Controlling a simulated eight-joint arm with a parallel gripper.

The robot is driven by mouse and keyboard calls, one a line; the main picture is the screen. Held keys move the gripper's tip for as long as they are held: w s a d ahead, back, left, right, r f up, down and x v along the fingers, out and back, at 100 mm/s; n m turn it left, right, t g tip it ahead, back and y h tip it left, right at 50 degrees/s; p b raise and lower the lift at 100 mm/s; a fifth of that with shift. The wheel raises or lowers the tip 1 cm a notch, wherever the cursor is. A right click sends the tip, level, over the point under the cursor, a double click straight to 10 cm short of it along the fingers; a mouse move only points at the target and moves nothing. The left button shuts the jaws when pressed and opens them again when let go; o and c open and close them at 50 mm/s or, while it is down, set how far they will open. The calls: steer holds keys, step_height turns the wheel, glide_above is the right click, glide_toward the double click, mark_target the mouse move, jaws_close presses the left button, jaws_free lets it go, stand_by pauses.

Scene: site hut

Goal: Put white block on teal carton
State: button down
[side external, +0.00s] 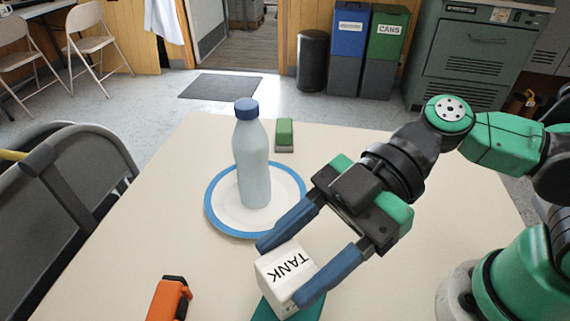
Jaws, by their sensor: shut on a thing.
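The white block (286,280), marked "TANK", is between the two blue fingers of my gripper (283,272). The gripper is shut on it. The teal carton (262,312) shows only in part at the bottom edge of the side external view, below the block. The block overlaps it in the picture. I cannot tell whether the block touches the carton or is held a little above it.
A bottle with a blue cap (251,160) stands on a blue-rimmed plate (213,212) behind the block. A green-topped object (285,135) stands farther back. An orange object (169,300) lies at the front left. The table's right side (400,270) has free room.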

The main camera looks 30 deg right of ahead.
mark_target(301, 279)
steer(key=shift+f, duration=2)
steer(key=shift+f, duration=0.15)
steer(key=shift+c, duration=1.2)
jaws_free()
